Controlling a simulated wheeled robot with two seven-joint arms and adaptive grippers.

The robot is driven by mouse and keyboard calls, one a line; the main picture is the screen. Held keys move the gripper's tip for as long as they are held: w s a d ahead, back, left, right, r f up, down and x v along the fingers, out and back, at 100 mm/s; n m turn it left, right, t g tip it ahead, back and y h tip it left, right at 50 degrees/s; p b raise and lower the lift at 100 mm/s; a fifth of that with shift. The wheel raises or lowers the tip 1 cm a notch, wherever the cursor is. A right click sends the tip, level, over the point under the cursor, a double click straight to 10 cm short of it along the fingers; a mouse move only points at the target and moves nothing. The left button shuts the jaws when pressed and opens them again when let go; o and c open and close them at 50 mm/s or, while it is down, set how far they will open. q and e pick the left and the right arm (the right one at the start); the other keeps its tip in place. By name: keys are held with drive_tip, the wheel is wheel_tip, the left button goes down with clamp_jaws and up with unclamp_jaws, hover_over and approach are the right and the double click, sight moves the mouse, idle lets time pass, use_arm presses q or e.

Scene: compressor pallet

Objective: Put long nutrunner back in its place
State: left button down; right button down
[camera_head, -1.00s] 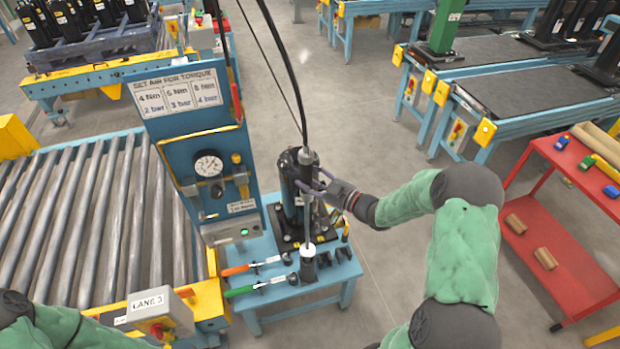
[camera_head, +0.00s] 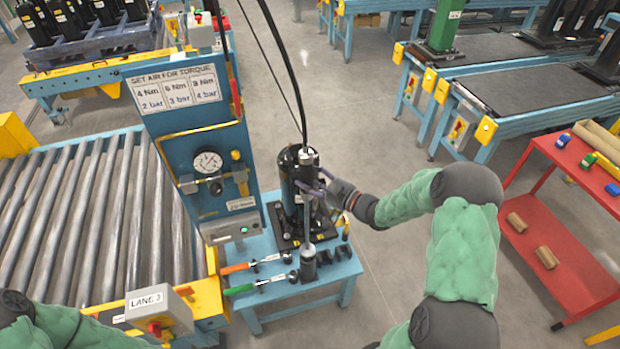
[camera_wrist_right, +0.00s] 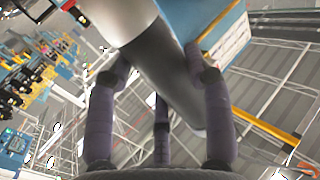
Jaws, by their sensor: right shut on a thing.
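The long nutrunner (camera_head: 308,168) hangs upright on a black hose in the head view, with its thin grey shaft running down to a black cup-like holder (camera_head: 309,268) on the small blue table. I cannot tell how far the tip sits in the holder. My right gripper (camera_head: 313,187) is shut on the nutrunner's body from the right. In the right wrist view the dark grey body (camera_wrist_right: 168,75) lies between the purple-grey fingers (camera_wrist_right: 160,95). My left gripper is out of view; only part of its arm shows at bottom left.
A black compressor (camera_head: 289,185) stands close behind the nutrunner on the blue table (camera_head: 345,270). Orange and green-handled tools (camera_head: 240,290) lie left of the holder. A blue panel with a gauge (camera_head: 208,162) rises at the left. A red shelf cart (camera_head: 560,250) stands far right.

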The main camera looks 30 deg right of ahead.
drive_tip(key=shift+w+d+f+b, duration=0.1)
drive_tip(key=shift+f+b, duration=1.8)
drive_tip(key=shift+f, duration=0.25)
idle(1.1)
drive_tip(key=shift+c, duration=2.1)
unclamp_jaws()
drive_tip(key=shift+f, duration=0.1)
drive_tip(key=shift+f, duration=0.15)
drive_tip(key=v, duration=1.2)
drive_tip(key=shift+r, duration=0.2)
